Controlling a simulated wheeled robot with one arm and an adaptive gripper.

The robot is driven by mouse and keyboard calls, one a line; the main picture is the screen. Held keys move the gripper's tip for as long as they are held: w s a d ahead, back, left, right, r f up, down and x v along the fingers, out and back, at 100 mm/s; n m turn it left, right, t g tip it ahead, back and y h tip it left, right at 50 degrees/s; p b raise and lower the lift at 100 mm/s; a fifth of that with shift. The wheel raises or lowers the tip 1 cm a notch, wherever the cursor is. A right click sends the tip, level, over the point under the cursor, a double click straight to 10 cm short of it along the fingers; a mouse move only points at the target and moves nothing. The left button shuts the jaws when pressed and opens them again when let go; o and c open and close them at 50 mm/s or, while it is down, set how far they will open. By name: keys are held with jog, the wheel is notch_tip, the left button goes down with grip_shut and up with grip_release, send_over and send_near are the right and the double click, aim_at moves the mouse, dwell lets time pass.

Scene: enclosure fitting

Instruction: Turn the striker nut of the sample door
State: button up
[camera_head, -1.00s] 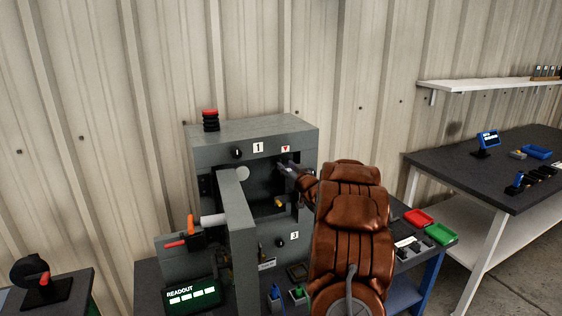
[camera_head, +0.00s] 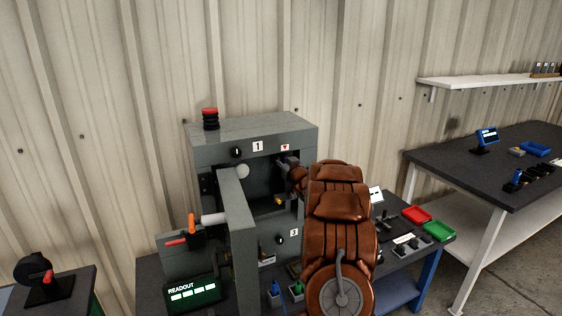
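The grey enclosure (camera_head: 250,134) stands on the dark bench, with its sample door (camera_head: 241,232) swung open toward me. My gripper (camera_head: 287,163) is at the right edge of the opening, below the red triangle label (camera_head: 284,147). It is small and partly hidden by my brown arm, so its fingers and anything between them are unclear.
A readout screen (camera_head: 193,295) sits at the bench front left. Blue and green connectors stand before the enclosure. A red tray (camera_head: 416,214) and a green tray (camera_head: 439,231) lie at right.

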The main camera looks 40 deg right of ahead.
grip_shut()
jog(key=shift+f, duration=0.1)
jog(key=shift+f+b, duration=0.1)
jog(key=shift+b, duration=0.35)
